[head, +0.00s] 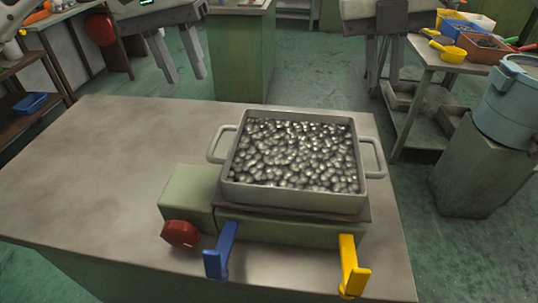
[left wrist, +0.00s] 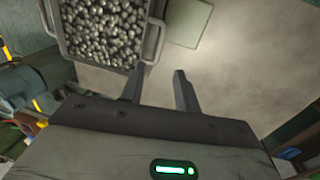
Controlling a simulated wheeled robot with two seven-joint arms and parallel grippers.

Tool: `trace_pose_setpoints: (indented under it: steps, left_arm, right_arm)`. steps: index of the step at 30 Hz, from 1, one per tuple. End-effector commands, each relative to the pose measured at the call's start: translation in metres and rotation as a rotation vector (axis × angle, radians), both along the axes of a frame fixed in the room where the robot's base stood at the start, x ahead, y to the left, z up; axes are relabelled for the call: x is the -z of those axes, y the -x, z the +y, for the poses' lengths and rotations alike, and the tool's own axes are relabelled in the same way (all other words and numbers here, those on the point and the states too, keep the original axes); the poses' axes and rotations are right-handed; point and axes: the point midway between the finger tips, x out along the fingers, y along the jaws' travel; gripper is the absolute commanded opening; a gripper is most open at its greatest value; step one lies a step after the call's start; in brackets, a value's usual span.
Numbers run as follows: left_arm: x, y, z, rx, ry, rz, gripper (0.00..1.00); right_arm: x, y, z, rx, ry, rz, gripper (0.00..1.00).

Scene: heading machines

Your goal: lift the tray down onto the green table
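The tray (head: 295,200) is a grey square pan with a loop handle on its left and right sides, filled with many shiny metal pieces. It sits level on a green stand (head: 190,190) on the table (head: 90,160), whose top is grey and side green. My left gripper (head: 185,72) is open and empty beyond the table's far edge, left of the tray. In the left wrist view its fingers (left wrist: 158,82) are apart, with the tray (left wrist: 92,72) and a handle (left wrist: 153,42) ahead. My right gripper (head: 383,85) is open and empty, beyond the tray to the right.
A red knob (head: 180,233), a blue lever (head: 220,252) and a yellow lever (head: 350,265) stick out of the stand's front. The table's left half is bare. A side bench with bins (head: 470,45) and a blue-grey container (head: 510,100) stand at right.

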Motion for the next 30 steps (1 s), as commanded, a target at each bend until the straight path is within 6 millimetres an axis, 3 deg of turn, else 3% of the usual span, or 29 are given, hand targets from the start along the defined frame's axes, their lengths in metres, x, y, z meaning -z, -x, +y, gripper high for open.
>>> trace_pose_setpoints:
  steps: [9,14,30]
  left_arm:
    - [0.001,0.001,0.003,-0.007,0.000,0.000,0.32]
    - [0.013,0.001,0.001,-0.006,0.000,0.002,0.32]
    - [0.113,0.003,-0.017,-0.007,0.000,0.003,0.32]
  right_arm:
    - [0.001,-0.001,0.003,-0.006,0.000,0.000,0.18]
    - [0.013,0.000,0.000,-0.006,0.001,0.004,0.18]
    - [0.113,0.003,-0.022,-0.005,0.001,0.003,0.18]
